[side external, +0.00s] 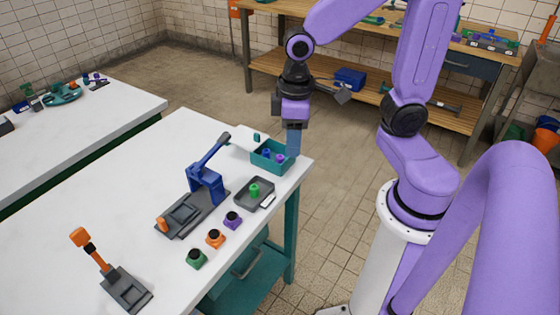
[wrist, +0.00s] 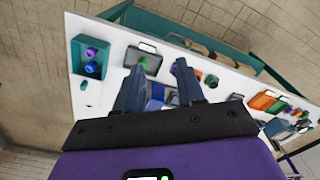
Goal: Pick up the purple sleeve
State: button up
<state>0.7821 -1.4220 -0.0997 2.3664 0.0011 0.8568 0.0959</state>
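The purple sleeve (side external: 281,158) stands in an open teal box (side external: 272,170) at the table's far right corner, beside a blue sleeve (side external: 266,153). In the wrist view the purple sleeve (wrist: 92,52) is at the upper left in the teal box (wrist: 77,46), with the blue sleeve (wrist: 91,67) just below it. My gripper (side external: 293,153) points down near the box's right side; its height above the box is hard to tell. In the wrist view my gripper (wrist: 159,66) has its two fingers wide apart with nothing between them, to the right of the box.
A grey tray (side external: 242,202) with a green sleeve (side external: 254,190) lies close in front of the box. A blue lever press (side external: 205,185) stands to its left. Purple (side external: 232,220), orange (side external: 215,239) and green (side external: 195,259) knobbed blocks line the table's front edge.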

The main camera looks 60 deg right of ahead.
jog(key=w+d+f+m, duration=0.2)
jog(key=w+d+m, duration=0.35)
jog(key=w, duration=0.25)
jog(key=m, duration=0.5)
send_near(279, 156)
notch_tip(279, 156, down, 3)
jog(key=shift+s+a+r, duration=0.1)
jog(key=shift+f, duration=3.15)
grip_shut()
